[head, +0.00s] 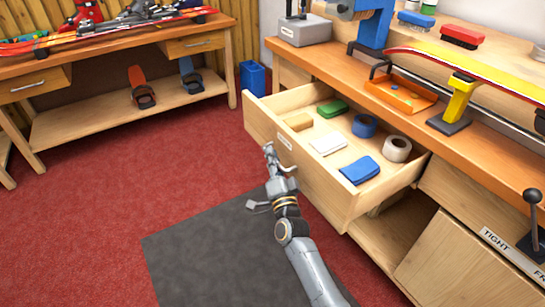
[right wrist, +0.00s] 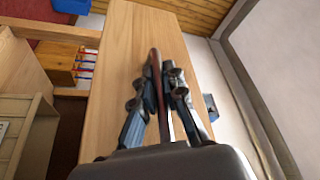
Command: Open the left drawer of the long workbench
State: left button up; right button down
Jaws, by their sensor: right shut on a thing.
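The left drawer (head: 318,188) of the long workbench (head: 330,63) stands pulled well out, its inside in plain view. It holds blocks, folded cloths and two rolls of tape. My right gripper (head: 277,165) is at the middle of the drawer front, just below a small pale label. In the right wrist view its fingers (right wrist: 158,88) are shut around the slim dark drawer handle (right wrist: 157,72), against the wooden front. In the head view the gripper mostly hides the handle. My left gripper is not in view.
An orange tray (head: 400,93), a yellow stand (head: 457,100) and a ski (head: 470,70) are on the bench top. A blue bin (head: 253,78) stands on the floor behind the drawer. Red carpet and a dark mat (head: 205,250) lie clear in front.

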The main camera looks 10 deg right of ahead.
jog(key=c, duration=1.7)
grip_release()
jog(key=v, duration=1.2)
jog(key=shift+f, duration=0.1)
